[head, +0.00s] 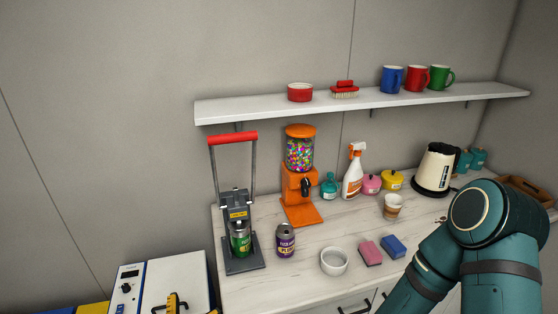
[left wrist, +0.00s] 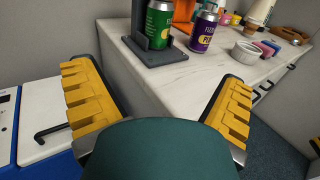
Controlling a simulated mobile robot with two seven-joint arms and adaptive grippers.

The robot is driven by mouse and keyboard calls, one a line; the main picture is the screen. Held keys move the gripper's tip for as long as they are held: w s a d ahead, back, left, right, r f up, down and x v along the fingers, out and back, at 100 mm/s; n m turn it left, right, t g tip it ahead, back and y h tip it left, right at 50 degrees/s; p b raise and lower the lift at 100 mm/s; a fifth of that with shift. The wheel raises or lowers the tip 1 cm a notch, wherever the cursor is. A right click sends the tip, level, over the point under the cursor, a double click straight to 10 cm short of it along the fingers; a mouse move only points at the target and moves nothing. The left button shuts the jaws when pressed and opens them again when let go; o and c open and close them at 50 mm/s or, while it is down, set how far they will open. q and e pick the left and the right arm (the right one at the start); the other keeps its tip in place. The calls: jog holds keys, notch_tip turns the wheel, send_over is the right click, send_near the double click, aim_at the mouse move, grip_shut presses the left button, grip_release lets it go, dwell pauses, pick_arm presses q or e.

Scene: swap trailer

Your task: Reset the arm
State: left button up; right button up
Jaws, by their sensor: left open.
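My left gripper (left wrist: 158,88) is open and empty in the left wrist view, its two yellow ridged fingers wide apart. Its yellow fingers also show at the bottom edge of the head view (head: 176,303), in front of a white and blue cabinet.
On the counter (head: 300,290) are a purple can (head: 285,240), an orange gumball machine (head: 300,182), a white bowl (head: 334,261), two sponges (head: 371,253), a spray bottle (head: 353,172) and a kettle (head: 435,170). A shelf (head: 360,103) holds mugs above. The white cabinet (head: 175,272) stands left.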

pick_arm(q)
jog(key=s+d+f+m+g+y+b, duration=0.1)
jog(key=s+d+f+m+g+b, duration=0.2)
jog(key=m, duration=1.2)
jog(key=s+d+f+m+g+b, duration=0.4)
jog(key=s+d+f+m+g, duration=0.3)
jog(key=f+m+g, duration=0.5)
notch_tip(320, 180, down, 2)
jog(key=s+m, duration=0.2)
jog(key=m, duration=0.1)
jog(key=shift+s+d+m+y, duration=0.2)
jog(key=shift+m+y, duration=0.1)
jog(key=shift+y, duration=0.1)
pick_arm(e)
notch_tip(320, 180, down, 8)
jog(key=s, duration=0.1)
jog(key=shift+s+a+r, duration=0.2)
jog(key=shift+a+r, duration=0.05)
jog(key=shift+a, duration=0.1)
